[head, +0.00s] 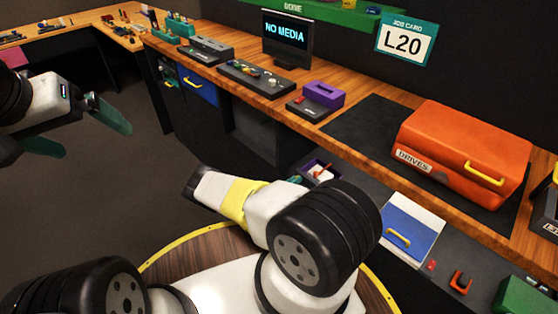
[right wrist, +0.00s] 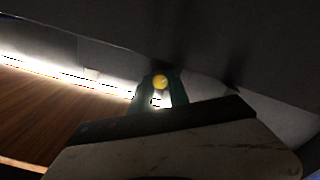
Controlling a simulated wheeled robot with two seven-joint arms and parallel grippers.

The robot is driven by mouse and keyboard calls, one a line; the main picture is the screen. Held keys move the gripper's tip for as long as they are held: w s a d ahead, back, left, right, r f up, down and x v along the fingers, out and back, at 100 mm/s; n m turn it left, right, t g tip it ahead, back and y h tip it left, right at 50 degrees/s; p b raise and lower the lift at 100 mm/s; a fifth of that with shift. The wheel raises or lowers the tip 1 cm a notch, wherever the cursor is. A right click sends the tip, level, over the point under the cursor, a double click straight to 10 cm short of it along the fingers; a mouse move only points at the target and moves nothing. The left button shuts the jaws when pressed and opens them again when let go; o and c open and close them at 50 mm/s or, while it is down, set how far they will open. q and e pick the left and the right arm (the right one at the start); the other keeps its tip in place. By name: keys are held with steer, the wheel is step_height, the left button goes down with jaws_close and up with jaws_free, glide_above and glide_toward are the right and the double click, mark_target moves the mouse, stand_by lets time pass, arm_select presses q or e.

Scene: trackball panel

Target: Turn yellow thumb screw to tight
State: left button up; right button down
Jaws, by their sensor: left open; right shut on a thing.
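The yellow thumb screw (right wrist: 160,82) shows in the right wrist view as a small round yellow head. It sits between the dark green fingers of my right gripper (right wrist: 160,92), which are shut on it. The screw is close under a dark grey surface, and its shaft and thread are hidden. I cannot tell how tight it is. In the head view my right arm hides most of the right gripper, and the screw does not show. My left gripper (head: 96,142) is open and empty over the dark floor at the left, with its green fingers wide apart.
A wooden workbench (head: 250,88) runs along the wall. On it are an orange DRIVES case (head: 465,150), a purple box device (head: 322,95), a trackball panel (head: 256,77) and a NO MEDIA monitor (head: 287,37). A blue-fronted drawer (head: 408,228) is below. Floor at left is clear.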

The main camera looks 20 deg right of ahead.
steer(key=shift+f+m, duration=0.1)
steer(key=shift+m, duration=0.5)
steer(key=c, duration=1.3)
jaws_free()
steer(key=shift+o, duration=0.2)
steer(key=v, duration=0.7)
steer(key=shift+a, duration=0.4)
steer(key=shift+s, duration=0.15)
